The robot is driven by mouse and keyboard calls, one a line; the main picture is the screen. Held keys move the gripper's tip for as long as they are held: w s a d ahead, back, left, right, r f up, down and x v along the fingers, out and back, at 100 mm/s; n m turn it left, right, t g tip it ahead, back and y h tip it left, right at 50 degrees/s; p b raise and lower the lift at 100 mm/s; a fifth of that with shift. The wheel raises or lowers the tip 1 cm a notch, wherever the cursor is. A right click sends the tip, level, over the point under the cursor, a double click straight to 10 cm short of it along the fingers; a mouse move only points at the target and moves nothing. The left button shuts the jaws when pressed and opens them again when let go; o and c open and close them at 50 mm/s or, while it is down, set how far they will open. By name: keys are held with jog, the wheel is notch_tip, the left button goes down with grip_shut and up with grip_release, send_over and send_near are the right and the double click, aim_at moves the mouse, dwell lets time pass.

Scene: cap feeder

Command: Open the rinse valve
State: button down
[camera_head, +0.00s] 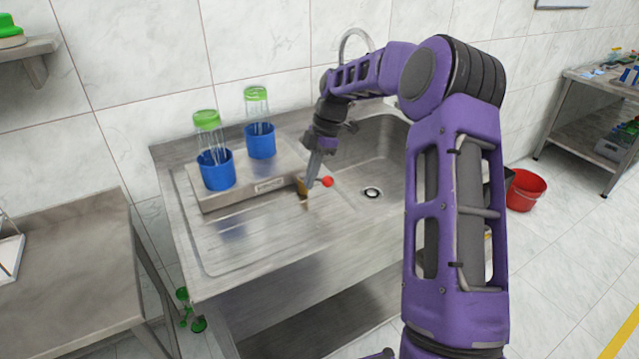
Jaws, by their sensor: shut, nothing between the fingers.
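The rinse unit (256,190) is a low metal box on the drainboard left of the sink. Two clear bottles with green caps stand upside-up in its blue cups (217,176). The rinse valve at its right end shows a small brass-coloured body (303,192) and a lever with a red knob (327,182). My gripper (309,184) is shut and empty, pointing down at the valve, between the brass part and the red knob in the picture. It hides part of the lever. I cannot tell whether it touches the lever.
The sink basin (372,170) with its curved tap (352,38) lies behind and right of my gripper. A metal table (70,270) stands at the left. A red bucket (525,188) is on the floor at the right. The front drainboard is clear.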

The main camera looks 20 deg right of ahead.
jog(key=v, duration=0.7)
jog(key=shift+w+r, duration=0.25)
jog(key=shift+r, duration=0.1)
